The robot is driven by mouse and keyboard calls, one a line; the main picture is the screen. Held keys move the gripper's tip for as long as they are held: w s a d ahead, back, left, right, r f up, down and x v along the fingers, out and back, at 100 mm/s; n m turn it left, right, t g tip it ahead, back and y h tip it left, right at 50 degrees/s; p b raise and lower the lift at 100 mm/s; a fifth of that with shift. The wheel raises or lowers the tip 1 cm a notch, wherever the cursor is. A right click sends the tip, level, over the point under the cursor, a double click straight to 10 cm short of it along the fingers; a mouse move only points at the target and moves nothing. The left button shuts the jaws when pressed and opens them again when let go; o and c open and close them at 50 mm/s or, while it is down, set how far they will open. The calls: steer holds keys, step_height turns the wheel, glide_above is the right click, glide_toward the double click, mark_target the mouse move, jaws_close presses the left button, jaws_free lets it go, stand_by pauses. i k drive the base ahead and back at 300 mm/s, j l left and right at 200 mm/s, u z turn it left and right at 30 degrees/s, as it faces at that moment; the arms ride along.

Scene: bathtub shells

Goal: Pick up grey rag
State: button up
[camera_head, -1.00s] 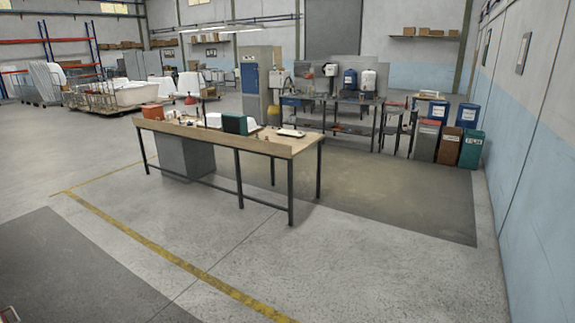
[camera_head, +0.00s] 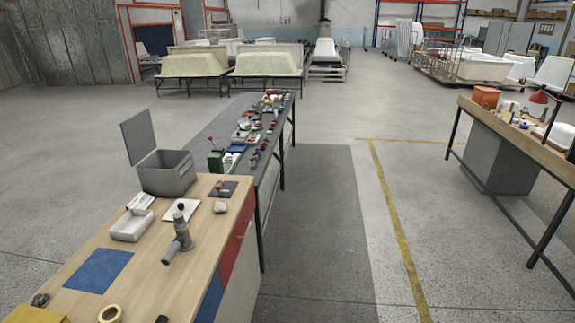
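A small pale crumpled lump (camera_head: 220,207) lies on the wooden workbench top (camera_head: 150,285) at the lower left, near the bench's right edge. It may be the grey rag, but it is too small to be sure. No other thing is clearly a grey rag. My gripper is not in view.
The workbench also holds an open grey box (camera_head: 167,173), a white tray (camera_head: 131,226), a grey upright tool (camera_head: 180,240) and a tape roll (camera_head: 110,314). A long dark table (camera_head: 215,130) with many small parts stands behind. Another bench (camera_head: 520,135) is at right. The floor between is clear.

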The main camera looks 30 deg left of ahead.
mark_target(218, 207)
steer(key=i+j+u, duration=0.35)
steer(key=i, duration=0.2)
steer(key=i+u, duration=0.3)
steer(key=i, duration=0.25)
steer(key=i+l+u, duration=0.1)
steer(key=i+u, duration=0.25)
steer(key=i, duration=0.2)
steer(key=i+j+u, duration=0.45)
steer(key=i+j, duration=0.2)
